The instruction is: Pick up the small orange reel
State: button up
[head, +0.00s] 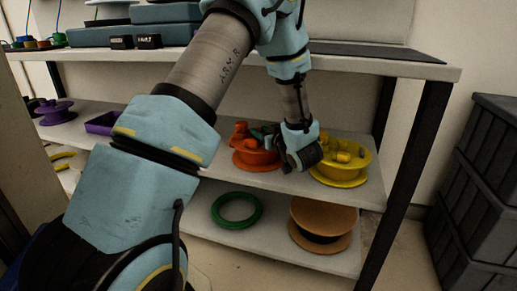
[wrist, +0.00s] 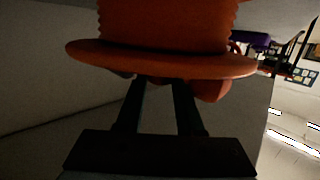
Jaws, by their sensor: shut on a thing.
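The orange reel (head: 257,159) is on the middle shelf in the head view, with smaller orange pieces (head: 240,137) at its top. My gripper (head: 277,148) reaches it from the right and covers part of its right side. In the wrist view the orange reel (wrist: 165,60) fills the top, its wide flange crossing in front of the fingertips. My gripper (wrist: 160,85) is shut on it there, though the flange hides the exact contact. A rounded orange part (wrist: 211,90) shows just past the right finger. I cannot tell whether the reel is off the shelf.
A yellow reel (head: 341,168) stands close to the right of my gripper. A green ring (head: 237,210) and a brown reel (head: 323,222) are on the lower shelf. A purple reel (head: 55,112) is far left. The upper shelf (head: 385,66) overhangs; dark crates (head: 480,190) stand at right.

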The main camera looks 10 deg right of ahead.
grip_shut()
dwell(0.8)
